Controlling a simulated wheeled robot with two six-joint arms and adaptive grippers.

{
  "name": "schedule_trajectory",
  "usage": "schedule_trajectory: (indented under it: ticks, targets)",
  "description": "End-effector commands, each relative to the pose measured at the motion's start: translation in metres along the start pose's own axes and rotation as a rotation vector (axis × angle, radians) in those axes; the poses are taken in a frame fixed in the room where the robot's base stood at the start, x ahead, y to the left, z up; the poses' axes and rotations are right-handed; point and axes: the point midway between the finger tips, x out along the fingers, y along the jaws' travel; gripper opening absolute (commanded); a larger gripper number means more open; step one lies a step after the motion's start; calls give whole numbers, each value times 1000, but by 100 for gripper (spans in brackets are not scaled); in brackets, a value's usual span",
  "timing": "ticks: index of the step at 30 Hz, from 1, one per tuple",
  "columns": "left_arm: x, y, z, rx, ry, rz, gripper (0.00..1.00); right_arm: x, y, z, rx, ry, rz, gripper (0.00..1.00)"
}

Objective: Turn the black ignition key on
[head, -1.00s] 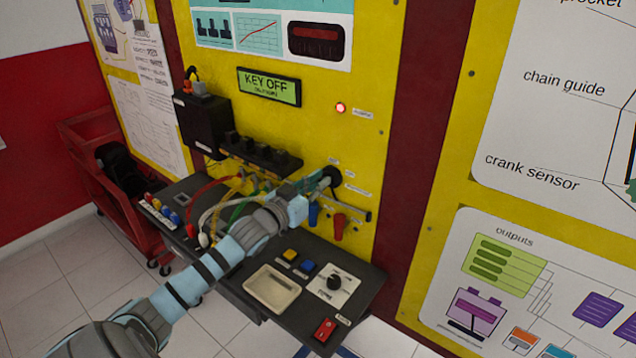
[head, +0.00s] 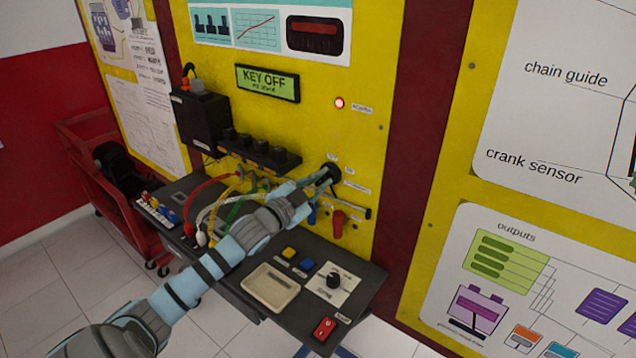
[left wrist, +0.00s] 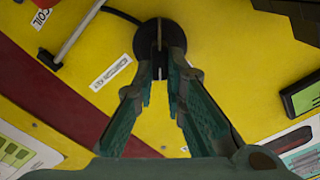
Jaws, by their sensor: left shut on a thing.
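The black ignition key and its round black switch (head: 330,171) sit on the yellow panel, right of the row of coils. In the left wrist view the round switch (left wrist: 160,40) is at the top centre, with the key between the fingertips. My left gripper (head: 318,178) reaches it from the left and is shut on the key. In the left wrist view the fingertips (left wrist: 160,62) meet the key's sides. The display (head: 268,83) reads "KEY OFF". A red lamp (head: 339,103) is lit on the panel. My right gripper is not in view.
A dark shelf (head: 222,283) juts out below, with a beige tray (head: 270,287), a knob (head: 334,281), a red switch (head: 324,329) and coloured buttons. Wires (head: 215,212) hang close to my left arm. A red cart (head: 105,170) stands left.

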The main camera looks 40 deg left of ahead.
Motion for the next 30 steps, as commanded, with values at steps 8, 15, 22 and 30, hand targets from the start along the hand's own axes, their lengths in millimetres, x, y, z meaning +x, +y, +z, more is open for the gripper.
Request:
schedule_trajectory:
  ticks: [8,15,22,30]
  targets:
    - [0,3,2,217,-1,-1,0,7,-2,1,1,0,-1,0]
    - [0,4,1,335,-1,-1,0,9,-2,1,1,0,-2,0]
    - [0,4,1,382,0,-1,0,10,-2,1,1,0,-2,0]
    - [0,3,0,389,0,-2,0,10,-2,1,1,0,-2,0]
